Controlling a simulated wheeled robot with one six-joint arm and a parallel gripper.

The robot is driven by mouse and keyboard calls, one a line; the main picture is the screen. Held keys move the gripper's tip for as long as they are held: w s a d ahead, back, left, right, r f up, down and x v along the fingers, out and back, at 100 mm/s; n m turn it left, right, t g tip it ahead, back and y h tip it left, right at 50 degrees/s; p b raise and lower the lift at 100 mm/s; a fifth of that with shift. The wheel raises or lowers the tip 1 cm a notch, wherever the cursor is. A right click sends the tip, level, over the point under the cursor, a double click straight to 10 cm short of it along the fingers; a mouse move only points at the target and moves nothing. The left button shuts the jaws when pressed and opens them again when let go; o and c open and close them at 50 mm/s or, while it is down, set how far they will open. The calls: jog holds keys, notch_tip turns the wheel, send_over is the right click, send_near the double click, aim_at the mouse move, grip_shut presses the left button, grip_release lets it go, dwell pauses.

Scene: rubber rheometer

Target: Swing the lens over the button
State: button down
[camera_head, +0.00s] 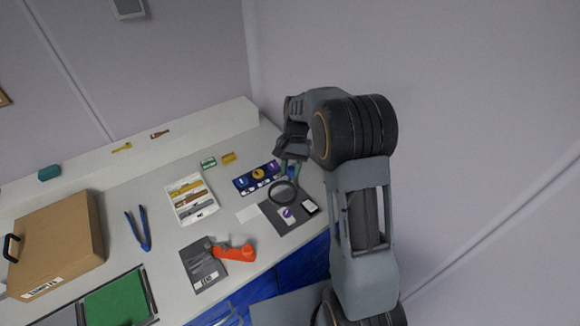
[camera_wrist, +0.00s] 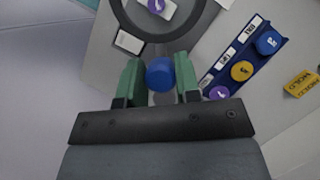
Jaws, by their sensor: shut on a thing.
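The lens is a dark round ring (camera_head: 283,204) on a stand; its rim also shows at the top of the wrist view (camera_wrist: 150,37). A small white tile with a purple button (camera_head: 287,215) lies on the grey mat. In the wrist view, the purple button (camera_wrist: 156,5) appears inside the ring; in the head view, the tile sits just below the ring. My gripper (camera_head: 291,168) is shut on a blue knob (camera_wrist: 160,74), its green fingers on either side. What lies under the knob is mostly hidden.
A blue strip with coloured discs (camera_head: 243,186) stands left of the lens. A white tray of tools (camera_head: 193,218), a dark card (camera_head: 203,270), an orange tool (camera_head: 236,252), blue tongs (camera_head: 138,230) and a brown case (camera_head: 60,240) lie further left. The wall is close on the right.

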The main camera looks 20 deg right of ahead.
jog(key=shift+d+r, duration=0.1)
dwell(0.3)
jog(key=c, duration=0.8)
grip_release()
jog(key=v, duration=1.3)
jog(key=shift+w+r+b, duration=0.1)
jog(key=shift+r+b, duration=0.2)
jog(key=shift+r, duration=0.05)
